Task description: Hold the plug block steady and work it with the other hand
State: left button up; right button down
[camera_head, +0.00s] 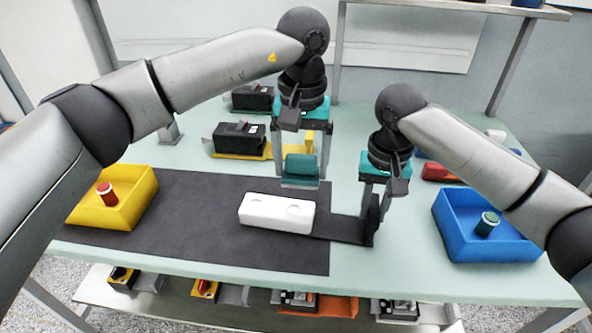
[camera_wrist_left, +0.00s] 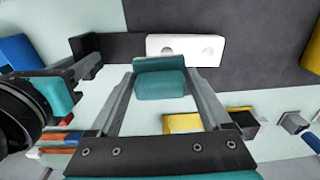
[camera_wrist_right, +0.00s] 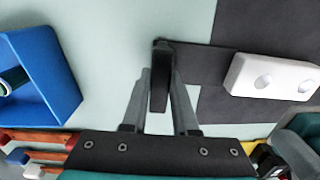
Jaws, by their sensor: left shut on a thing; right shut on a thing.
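A white block (camera_head: 277,213) with two round recesses on top lies at the right edge of the dark mat (camera_head: 185,238). A flat dark strip (camera_head: 338,229) runs right from it to an upright dark tab (camera_wrist_right: 158,92). My right gripper (camera_head: 373,232) is shut on that tab. My left gripper (camera_head: 301,181) is shut on a teal block (camera_wrist_left: 162,82), held behind the white block. In the left wrist view the white block (camera_wrist_left: 186,49) lies just beyond the teal block. I cannot tell which piece is the plug block.
A yellow tray (camera_head: 142,208) with a red button (camera_head: 107,193) stands left. A blue tray (camera_head: 455,237) with a green button (camera_head: 487,224) stands right. Black breakers (camera_head: 239,137) stand at the back. The front of the mat is clear.

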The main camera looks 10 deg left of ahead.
jog(key=c, duration=0.6)
grip_release()
jog(key=shift+r, duration=0.1)
notch_tip(320, 180, up, 12)
jog(key=shift+s, duration=0.1)
